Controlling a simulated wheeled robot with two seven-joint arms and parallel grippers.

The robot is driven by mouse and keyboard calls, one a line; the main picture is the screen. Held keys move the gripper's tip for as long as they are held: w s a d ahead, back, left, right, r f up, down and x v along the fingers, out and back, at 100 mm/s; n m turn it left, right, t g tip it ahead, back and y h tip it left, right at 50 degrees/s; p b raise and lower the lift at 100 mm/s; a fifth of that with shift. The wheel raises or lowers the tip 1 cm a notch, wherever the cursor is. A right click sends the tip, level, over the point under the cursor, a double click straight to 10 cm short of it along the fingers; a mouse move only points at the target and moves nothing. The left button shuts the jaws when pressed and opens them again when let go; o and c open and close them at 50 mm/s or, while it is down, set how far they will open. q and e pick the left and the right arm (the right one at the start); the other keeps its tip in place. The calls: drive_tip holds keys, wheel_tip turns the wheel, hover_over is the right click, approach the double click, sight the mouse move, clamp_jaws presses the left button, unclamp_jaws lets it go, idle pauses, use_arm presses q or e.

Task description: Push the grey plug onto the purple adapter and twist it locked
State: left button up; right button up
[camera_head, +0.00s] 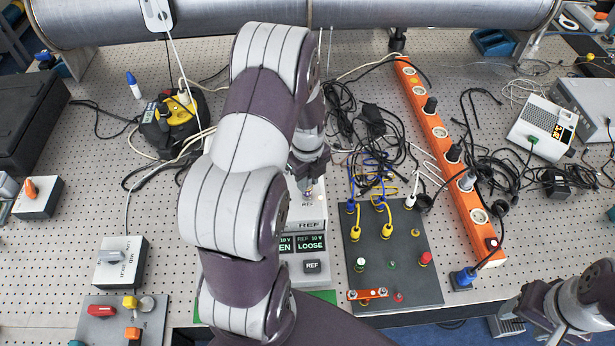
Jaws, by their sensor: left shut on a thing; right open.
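My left gripper (309,178) points down over the white unit (312,224) marked REF in the middle of the table. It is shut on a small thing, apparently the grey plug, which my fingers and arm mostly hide. Just below the fingertips a small bluish and orange detail shows. I cannot make out the purple adapter or whether plug and adapter touch. The display (310,243) on the unit reads LOOSE, with another word partly covered. My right gripper (522,306) is at the lower right by the table's front edge, away from the unit, open and small in view.
A dark panel (410,270) with yellow and blue leads stands right of the unit. An orange power strip (461,205) lies beyond it. Black cables (372,125) tangle behind. A switch box (121,262) stands at the left. A large grey pipe (400,12) crosses the back.

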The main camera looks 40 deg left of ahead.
use_arm(q)
clamp_jaws()
drive_tip(key=shift+r+m, duration=0.1)
drive_tip(key=shift+m, duration=0.8)
drive_tip(key=m, duration=0.3)
drive_tip(key=shift+m+p, duration=0.3)
drive_tip(key=shift+p, duration=0.1)
drive_tip(key=o, duration=1)
unclamp_jaws()
